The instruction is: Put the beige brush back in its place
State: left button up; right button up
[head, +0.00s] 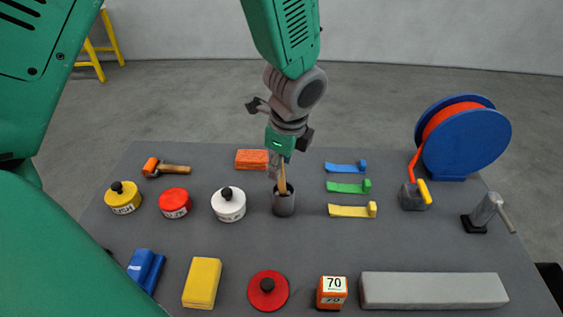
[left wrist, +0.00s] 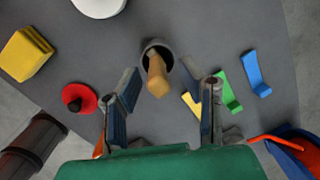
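The beige brush (head: 282,178) stands in a dark grey cup (head: 284,205) near the middle of the table, its handle pointing up; its lower end is hidden inside the cup. In the left wrist view the handle (left wrist: 157,78) sticks out of the cup (left wrist: 165,48) toward the camera. My left gripper (head: 278,165) is just above the cup, around the top of the handle. In the left wrist view its two fingers (left wrist: 166,100) are spread, with clear gaps on both sides of the handle. My right gripper is in neither view.
A white tin (head: 229,206) stands left of the cup, and an orange sponge-like block (head: 252,159) lies behind it. Blue, green and yellow clips (head: 348,210) lie to the right. A blue reel (head: 467,145) stands at the far right.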

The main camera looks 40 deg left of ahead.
pick_arm(q)
jog(key=shift+r, duration=0.55)
notch_tip(320, 180, up, 11)
jog(key=d, duration=0.2)
jog(key=shift+s+f+p, duration=0.15)
jog(key=shift+s+p, duration=0.15)
jog(key=shift+s, duration=0.1)
jog(key=shift+a, duration=0.15)
jog(key=shift+f, duration=0.1)
